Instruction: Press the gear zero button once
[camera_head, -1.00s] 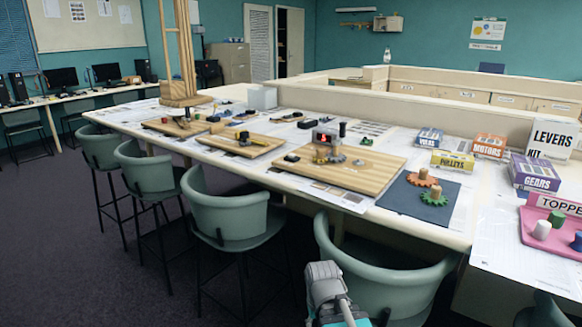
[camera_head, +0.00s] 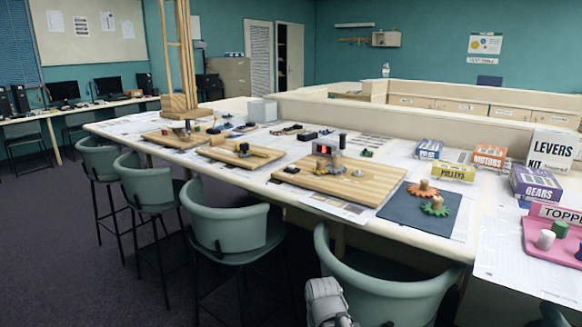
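A wooden board (camera_head: 382,176) on the long table carries a small device with a lit red display (camera_head: 325,149), metal gear-like discs (camera_head: 337,168) and a dark upright piece. I cannot tell which part is the gear zero button; any label is too small to read. An orange gear (camera_head: 423,189) and a green gear (camera_head: 434,208) lie on a dark mat (camera_head: 400,211) to the right. A grey part of my arm shows at the bottom edge, in front of the table; my gripper is not in view.
Green chairs (camera_head: 232,222) line the table's near side, one (camera_head: 385,285) right beside my arm. Boxes for gears (camera_head: 537,183), pulleys (camera_head: 452,172) and levers (camera_head: 552,148) stand at the right, near a pink tray (camera_head: 535,238). A wooden tower (camera_head: 180,103) stands at the left.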

